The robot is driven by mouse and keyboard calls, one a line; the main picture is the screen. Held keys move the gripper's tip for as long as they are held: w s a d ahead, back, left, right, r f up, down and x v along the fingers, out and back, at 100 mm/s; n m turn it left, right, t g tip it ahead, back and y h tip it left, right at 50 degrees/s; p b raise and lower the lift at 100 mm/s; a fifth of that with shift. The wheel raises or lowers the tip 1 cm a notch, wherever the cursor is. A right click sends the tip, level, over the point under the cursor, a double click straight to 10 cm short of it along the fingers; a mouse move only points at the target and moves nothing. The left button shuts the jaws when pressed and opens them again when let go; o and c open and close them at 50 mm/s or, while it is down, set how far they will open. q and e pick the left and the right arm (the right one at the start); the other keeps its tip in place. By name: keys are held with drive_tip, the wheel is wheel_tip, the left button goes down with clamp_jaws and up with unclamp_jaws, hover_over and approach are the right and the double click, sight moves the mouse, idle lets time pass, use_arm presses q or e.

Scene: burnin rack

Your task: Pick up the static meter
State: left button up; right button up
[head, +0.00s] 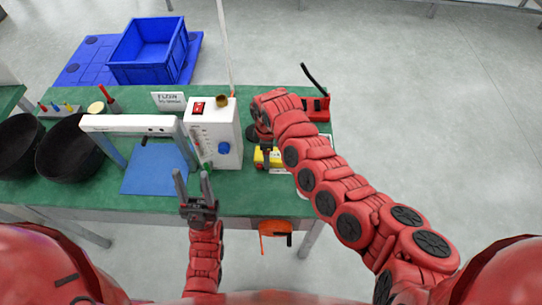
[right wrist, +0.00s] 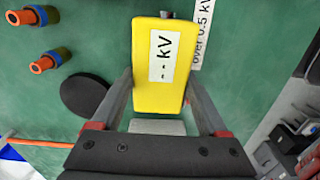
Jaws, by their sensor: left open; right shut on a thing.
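The static meter is a yellow block with a white "--kV" label. In the right wrist view the static meter (right wrist: 163,62) sits between the two fingers of my right gripper (right wrist: 160,100), which is shut on its sides. In the head view the meter (head: 260,158) shows in part near the table's right side, partly covered by my right gripper (head: 267,155). I cannot tell whether it touches the table. My left gripper (head: 192,180) is open and empty, fingers pointing up near the table's front edge.
A white box (head: 213,133) with a red switch and blue knob stands left of the meter. A white-topped frame (head: 128,123) stands over a blue mat (head: 155,170). Black bowls (head: 62,150) are at left. A red stand (head: 317,108) is at the back right.

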drive_tip(key=c, duration=0.3)
